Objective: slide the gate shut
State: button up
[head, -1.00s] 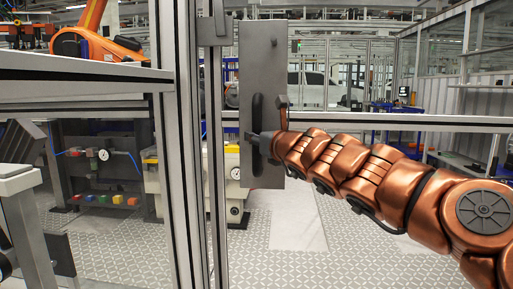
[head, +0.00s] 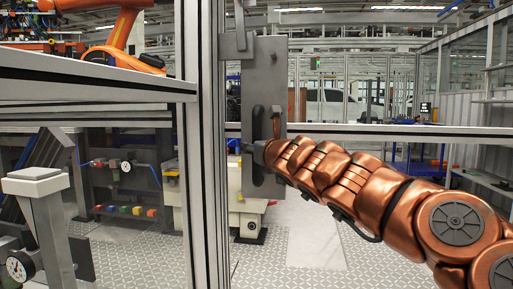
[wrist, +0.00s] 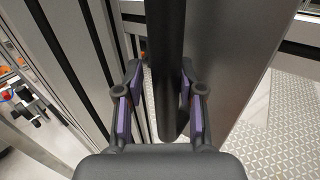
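The gate shows as a tall grey panel (head: 275,70) with a black vertical bar handle (head: 258,122), just right of an aluminium post. My gripper (head: 254,150) is at the lower part of the handle in the head view; its fingers are small and partly hidden there. In the wrist view the dark handle (wrist: 168,60) runs between the two purple-padded fingers of my gripper (wrist: 162,90). A narrow gap shows between the left pad and the handle; the right pad is close to it, contact unclear. The fingers stand apart around the handle.
The aluminium post (head: 204,150) stands just left of the panel, with a grey bracket (head: 236,42) overlapping its top left. Patterned floor (head: 315,250) is open at the lower right.

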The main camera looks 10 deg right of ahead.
jog(key=shift+o, duration=1.4)
jog(key=shift+d, duration=0.1)
jog(key=shift+s, duration=0.1)
jog(key=v, duration=1.1)
jog(key=shift+s+d, duration=0.2)
jog(key=shift+s, duration=0.2)
jog(key=shift+f, duration=0.1)
